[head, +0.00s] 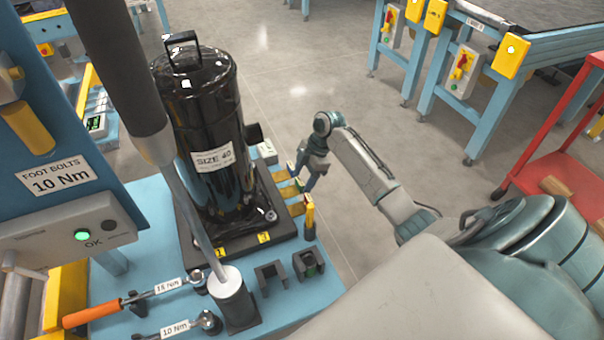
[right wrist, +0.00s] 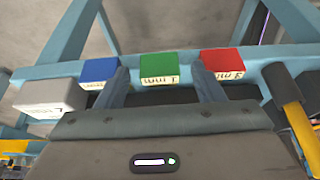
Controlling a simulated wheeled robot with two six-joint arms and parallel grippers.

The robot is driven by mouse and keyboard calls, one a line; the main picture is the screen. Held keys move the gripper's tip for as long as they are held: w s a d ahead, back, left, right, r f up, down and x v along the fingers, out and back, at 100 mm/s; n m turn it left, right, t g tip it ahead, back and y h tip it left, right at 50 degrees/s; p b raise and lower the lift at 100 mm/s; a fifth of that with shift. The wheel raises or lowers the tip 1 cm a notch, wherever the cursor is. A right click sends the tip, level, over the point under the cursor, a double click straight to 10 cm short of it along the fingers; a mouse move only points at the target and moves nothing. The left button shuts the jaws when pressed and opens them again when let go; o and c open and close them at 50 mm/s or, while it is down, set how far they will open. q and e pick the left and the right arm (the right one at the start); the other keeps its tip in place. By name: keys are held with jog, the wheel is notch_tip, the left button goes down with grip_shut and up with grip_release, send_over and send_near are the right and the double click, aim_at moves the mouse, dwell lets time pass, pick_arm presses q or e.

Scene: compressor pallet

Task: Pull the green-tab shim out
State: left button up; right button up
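The green-tab shim (right wrist: 160,66) shows in the right wrist view between a blue-tab shim (right wrist: 98,71) and a red-tab shim (right wrist: 222,62). All three stick out at the edge of the blue bench. My right gripper (right wrist: 163,82) is open, with one finger on each side of the green tab. No contact with the tab is clear. In the head view the right gripper (head: 303,180) hangs at the right edge of the compressor's (head: 195,130) black base and partly hides the tabs. My left gripper is not in view.
A yellow-handled tool (right wrist: 284,85) stands close to the red tab, and a grey block (right wrist: 46,97) lies beside the blue one. Dark brackets (head: 270,277) and torque wrenches (head: 150,292) lie on the blue bench (head: 170,322).

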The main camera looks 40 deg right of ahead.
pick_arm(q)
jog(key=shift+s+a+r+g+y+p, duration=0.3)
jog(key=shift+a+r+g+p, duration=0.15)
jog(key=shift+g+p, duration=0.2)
pick_arm(e)
jog(key=w+v, duration=0.1)
jog(key=v, duration=0.9)
jog(key=shift+s+d+r, duration=0.2)
jog(key=shift+s+r, duration=0.1)
jog(key=shift+s, duration=0.2)
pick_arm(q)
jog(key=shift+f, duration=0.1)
